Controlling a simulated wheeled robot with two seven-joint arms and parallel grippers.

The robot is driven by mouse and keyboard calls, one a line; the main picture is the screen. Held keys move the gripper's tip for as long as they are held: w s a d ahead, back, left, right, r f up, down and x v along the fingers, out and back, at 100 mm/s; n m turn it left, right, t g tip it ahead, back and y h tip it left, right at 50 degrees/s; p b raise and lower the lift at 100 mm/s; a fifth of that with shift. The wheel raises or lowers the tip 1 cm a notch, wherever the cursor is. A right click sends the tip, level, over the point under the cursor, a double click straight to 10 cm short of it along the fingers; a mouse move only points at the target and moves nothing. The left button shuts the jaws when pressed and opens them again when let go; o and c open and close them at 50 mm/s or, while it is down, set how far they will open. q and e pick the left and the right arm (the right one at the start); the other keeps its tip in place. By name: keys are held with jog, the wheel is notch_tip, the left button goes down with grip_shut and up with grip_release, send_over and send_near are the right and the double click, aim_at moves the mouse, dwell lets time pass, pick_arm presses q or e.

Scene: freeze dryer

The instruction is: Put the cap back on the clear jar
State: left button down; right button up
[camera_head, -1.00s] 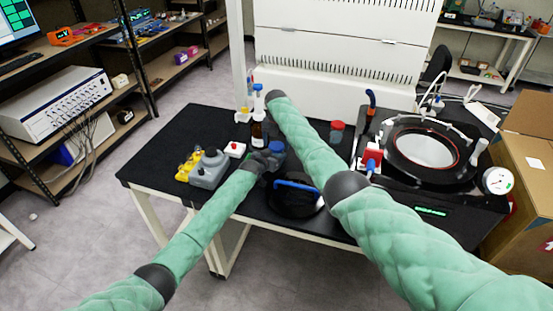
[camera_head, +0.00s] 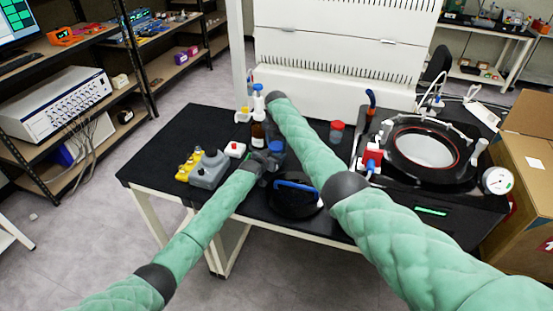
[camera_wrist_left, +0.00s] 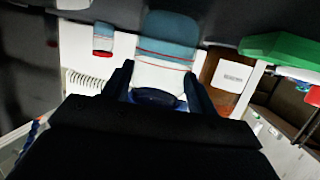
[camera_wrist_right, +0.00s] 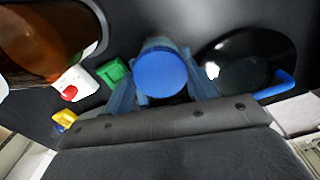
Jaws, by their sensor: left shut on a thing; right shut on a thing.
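The blue cap (camera_head: 276,147) shows at the clear jar's place, in front of the right forearm. In the right wrist view, the cap's round top (camera_wrist_right: 162,75) sits between the fingers of my right gripper (camera_wrist_right: 165,85), which appears shut on it. My left gripper (camera_head: 264,161) is shut around the clear jar (camera_wrist_left: 160,73), seen upside down in the left wrist view. The cap's dark blue edge (camera_wrist_left: 158,97) shows at its end. I cannot tell whether the cap is fully seated.
A brown bottle (camera_head: 258,135) stands close by on the left. A black round lid with a blue handle (camera_head: 296,206) lies nearer to me. A red-capped jar (camera_head: 336,132) stands to the right. A red-button box (camera_head: 234,150) and a grey device (camera_head: 208,170) are left.

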pick_arm(q)
jog(key=shift+f, duration=0.15)
pick_arm(e)
jog(key=m, duration=4.6)
jog(key=shift+a+f, duration=0.1)
jog(key=m, duration=0.6)
jog(key=o, duration=1.1)
